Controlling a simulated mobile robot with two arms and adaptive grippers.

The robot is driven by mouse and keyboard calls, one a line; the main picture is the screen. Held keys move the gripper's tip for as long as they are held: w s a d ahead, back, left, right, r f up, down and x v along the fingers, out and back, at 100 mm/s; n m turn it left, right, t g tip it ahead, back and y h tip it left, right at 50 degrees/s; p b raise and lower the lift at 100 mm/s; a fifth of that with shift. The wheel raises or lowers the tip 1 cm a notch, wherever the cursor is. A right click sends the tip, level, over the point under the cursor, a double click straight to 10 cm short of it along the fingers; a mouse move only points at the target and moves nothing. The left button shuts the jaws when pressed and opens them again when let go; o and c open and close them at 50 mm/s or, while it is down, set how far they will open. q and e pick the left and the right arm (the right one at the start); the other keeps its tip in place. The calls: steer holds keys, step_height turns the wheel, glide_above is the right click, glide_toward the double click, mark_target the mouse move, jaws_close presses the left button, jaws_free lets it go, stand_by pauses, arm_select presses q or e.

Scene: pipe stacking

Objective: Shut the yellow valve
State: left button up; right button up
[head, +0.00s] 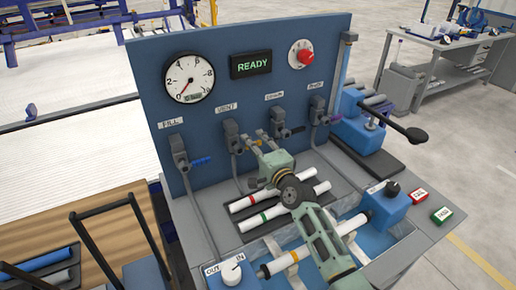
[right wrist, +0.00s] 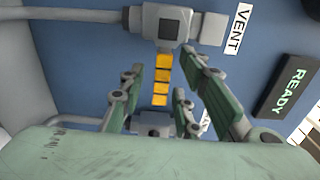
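The yellow valve handle (right wrist: 160,82) shows in the right wrist view as a banded yellow bar on the grey valve body (right wrist: 160,25) beside the VENT label. By that label's direction, the handle points sideways to the right on the panel. In the head view the VENT valve body (head: 232,132) shows, but its handle is mostly hidden by my right gripper (head: 258,139). My left gripper is not in view.
The blue panel (head: 225,80) carries a gauge (head: 187,78), a READY display (head: 251,64) and a red knob (head: 305,57). White pipes (head: 255,201) lie on the bench below my right arm.

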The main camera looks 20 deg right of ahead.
steer(key=s+d, duration=0.2)
steer(key=s, duration=0.9)
steer(key=shift+s+d, duration=0.15)
steer(key=shift+s, duration=0.25)
